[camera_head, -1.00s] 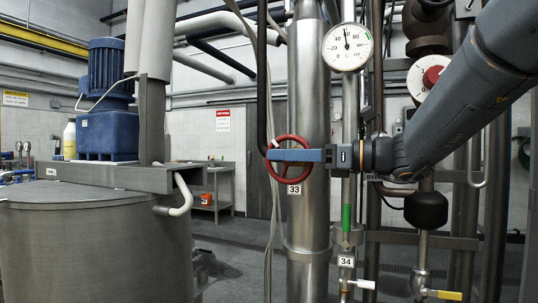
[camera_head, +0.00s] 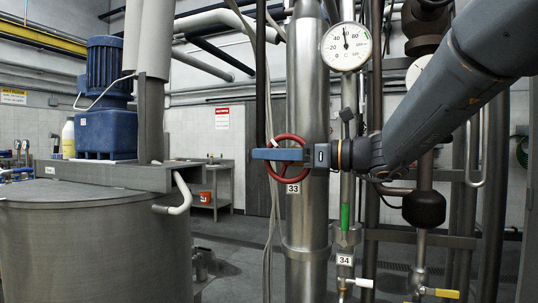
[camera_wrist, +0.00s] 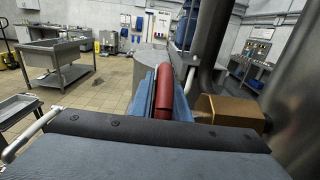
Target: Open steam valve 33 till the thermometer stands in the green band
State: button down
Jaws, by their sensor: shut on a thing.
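The red handwheel (camera_head: 290,137) of steam valve 33 is on a steel vertical pipe, with the tag 33 (camera_head: 293,189) just below it. My gripper (camera_head: 264,154) reaches across the wheel from the right, its blue fingers shut on the rim. In the wrist view the red rim (camera_wrist: 164,92) lies between the fingers. The thermometer (camera_head: 345,47) is a round white dial in °C, up and to the right of the wheel. Its needle points almost straight up, slightly left. A little green shows at the dial's right edge; the band's exact limits are too small to read.
A green handle (camera_head: 345,217) and tag 34 (camera_head: 344,259) are on the pipe to the right. White (camera_head: 357,283) and yellow (camera_head: 440,293) lever handles are lower down. My arm partly covers another dial. A mixer vessel (camera_head: 90,245) with a blue motor (camera_head: 108,70) stands at left.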

aim_at(273, 165)
jog(key=shift+h+p, duration=0.4)
jog(key=shift+p, duration=0.7)
notch_tip(273, 165, down, 2)
jog(key=g+h+p, duration=0.1)
jog(key=h+p, duration=0.1)
jog(key=p, duration=0.5)
jog(key=g+h+p, duration=0.1)
jog(key=h+p, duration=0.2)
jog(key=p, duration=0.5)
jog(key=shift+s+f+h, duration=0.1)
jog(key=shift+f+h, duration=0.05)
jog(key=shift+h, duration=0.15)
jog(key=shift+d+f+g+h+p, duration=0.1)
jog(key=shift+f+g+h+p, duration=0.25)
jog(key=shift+p, duration=0.65)
jog(key=c, duration=1.7)
grip_release()
jog(key=shift+d, duration=0.1)
